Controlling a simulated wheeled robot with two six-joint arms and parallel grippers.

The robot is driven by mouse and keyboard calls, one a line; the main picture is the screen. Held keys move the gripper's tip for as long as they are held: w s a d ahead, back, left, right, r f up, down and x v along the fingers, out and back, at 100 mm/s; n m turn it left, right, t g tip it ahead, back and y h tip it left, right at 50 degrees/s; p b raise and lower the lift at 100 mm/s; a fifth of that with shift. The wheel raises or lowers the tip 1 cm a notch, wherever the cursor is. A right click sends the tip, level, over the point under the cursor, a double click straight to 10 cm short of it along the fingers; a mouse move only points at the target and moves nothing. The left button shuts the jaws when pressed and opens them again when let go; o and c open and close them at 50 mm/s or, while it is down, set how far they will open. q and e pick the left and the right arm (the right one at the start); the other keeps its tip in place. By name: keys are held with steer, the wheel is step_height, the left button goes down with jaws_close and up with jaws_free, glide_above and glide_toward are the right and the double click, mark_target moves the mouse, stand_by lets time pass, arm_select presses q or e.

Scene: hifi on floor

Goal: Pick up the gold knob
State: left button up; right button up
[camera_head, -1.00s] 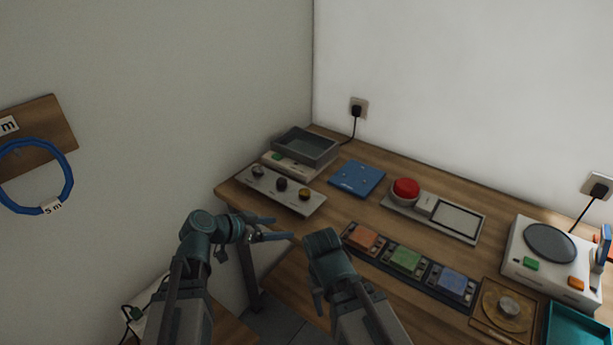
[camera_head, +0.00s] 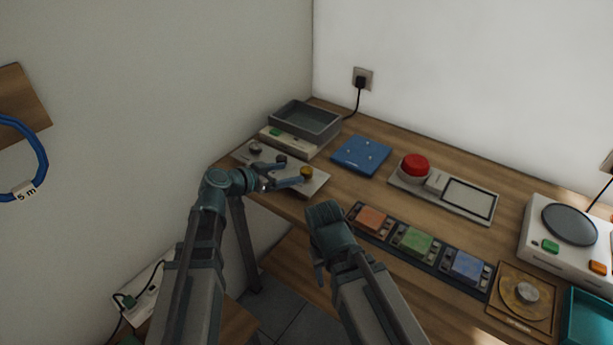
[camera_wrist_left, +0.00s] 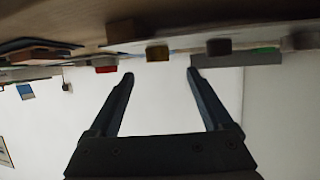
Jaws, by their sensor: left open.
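The gold knob (camera_head: 306,172) stands on the right end of a light grey plate (camera_head: 318,184) at the desk's left edge. It also shows in the left wrist view (camera_wrist_left: 157,53), where the picture is upside down, roughly centred beyond the gap between my fingertips. My left gripper (camera_head: 292,174) is open and empty, its fingers pointing at the gold knob from the left. In the left wrist view the left gripper (camera_wrist_left: 161,76) has nothing between its fingers. My right gripper (camera_head: 319,272) hangs in front of the desk; its jaws do not show clearly.
A dark knob (camera_head: 281,160) and a silver knob (camera_head: 255,148) share the plate. Behind them is a grey tray (camera_head: 318,136) on a scale. A blue pad (camera_head: 361,155), a red button (camera_head: 414,165) and a row of coloured blocks (camera_head: 415,241) lie to the right.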

mark_target(304, 171)
arm_select(q)
steer(key=shift+w+d+f, duration=0.15)
steer(key=shift+w+d, duration=0.15)
steer(key=shift+d, duration=0.05)
steer(key=b+x, duration=0.2)
steer(key=x, duration=0.3)
steer(key=shift+d+f, duration=0.15)
steer(key=shift+s, duration=0.1)
jaws_close()
